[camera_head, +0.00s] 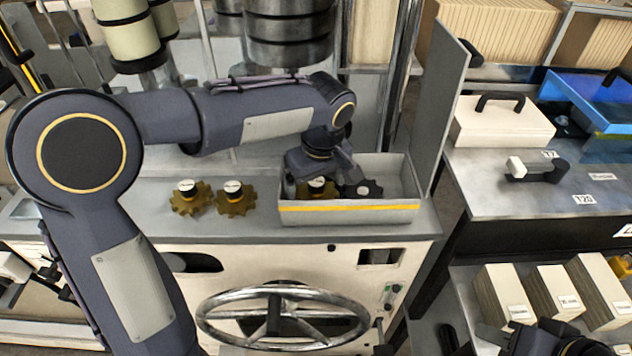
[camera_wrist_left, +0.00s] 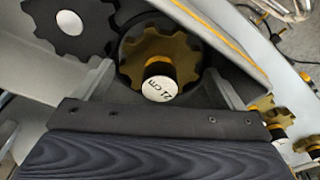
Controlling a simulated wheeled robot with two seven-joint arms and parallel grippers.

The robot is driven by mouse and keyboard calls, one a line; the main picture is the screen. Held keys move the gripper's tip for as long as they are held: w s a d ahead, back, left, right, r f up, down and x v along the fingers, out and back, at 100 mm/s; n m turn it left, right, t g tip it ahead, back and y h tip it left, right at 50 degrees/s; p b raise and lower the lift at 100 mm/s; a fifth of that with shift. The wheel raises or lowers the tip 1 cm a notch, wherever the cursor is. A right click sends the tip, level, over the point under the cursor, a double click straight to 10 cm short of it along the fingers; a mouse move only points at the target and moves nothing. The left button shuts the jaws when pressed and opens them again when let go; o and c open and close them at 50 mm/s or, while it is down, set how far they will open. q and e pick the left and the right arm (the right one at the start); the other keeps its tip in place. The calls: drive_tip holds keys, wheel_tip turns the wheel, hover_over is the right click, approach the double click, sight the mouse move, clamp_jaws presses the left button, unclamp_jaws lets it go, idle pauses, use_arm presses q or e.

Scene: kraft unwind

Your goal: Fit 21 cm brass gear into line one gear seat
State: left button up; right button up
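A brass gear (camera_head: 317,188) with a dark and yellow hub and a white cap lies in the grey tray (camera_head: 350,214). In the left wrist view the gear (camera_wrist_left: 190,50) shows close up, its cap marked 21, upside down. My left gripper (camera_head: 318,178) points down into the tray. Its fingers (camera_wrist_left: 160,80) stand apart on either side of the hub, with gaps visible, so it is open. I cannot identify the line one gear seat.
A dark gear (camera_head: 369,188) lies beside the brass one in the tray; it also shows in the wrist view (camera_wrist_left: 68,25). Two brass gears (camera_head: 190,198) (camera_head: 237,199) sit left of the tray. A grey upright panel (camera_head: 442,110) stands right. A handwheel (camera_head: 282,315) is below.

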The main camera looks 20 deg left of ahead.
use_arm(q)
drive_tip(key=shift+o, duration=0.7)
drive_tip(key=shift+f, duration=0.1)
drive_tip(key=shift+s+d+r, duration=0.15)
drive_tip(key=shift+r, duration=1.15)
drive_tip(key=shift+s+d+r, duration=0.1)
drive_tip(key=shift+s+r, duration=0.05)
drive_tip(key=shift+r, duration=1.2)
drive_tip(key=shift+s+d+r, duration=0.15)
drive_tip(key=shift+r, duration=1.15)
